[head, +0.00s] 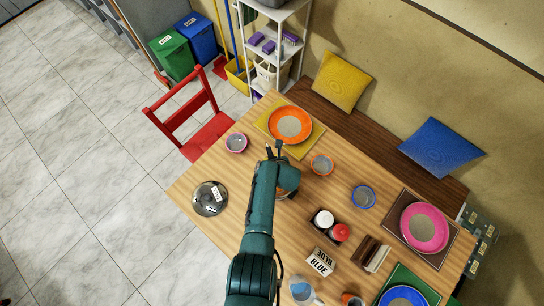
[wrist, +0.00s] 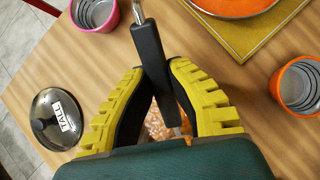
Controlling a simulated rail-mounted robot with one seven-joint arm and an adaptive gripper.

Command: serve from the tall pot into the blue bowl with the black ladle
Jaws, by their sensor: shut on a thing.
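My gripper (wrist: 157,68) has its yellow-backed fingers shut on the black handle of the ladle (wrist: 150,55). The handle slants between the fingers, and its metal part shows beyond them at the top of the wrist view. Between the fingers, orange and white contents show below, probably in the tall pot (wrist: 157,126); the pot itself is mostly hidden under my arm. A lid labelled TALL (head: 210,198) lies on the table to the left, and also shows in the wrist view (wrist: 56,118). The blue bowl (head: 363,196) stands to the right of my gripper (head: 279,158).
An orange bowl (head: 322,164) stands between my gripper and the blue bowl. A pink bowl (head: 236,143) and an orange plate (head: 290,124) are on the far side. A caddy with jars (head: 326,222) and a BLUE card (head: 320,262) stand nearer.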

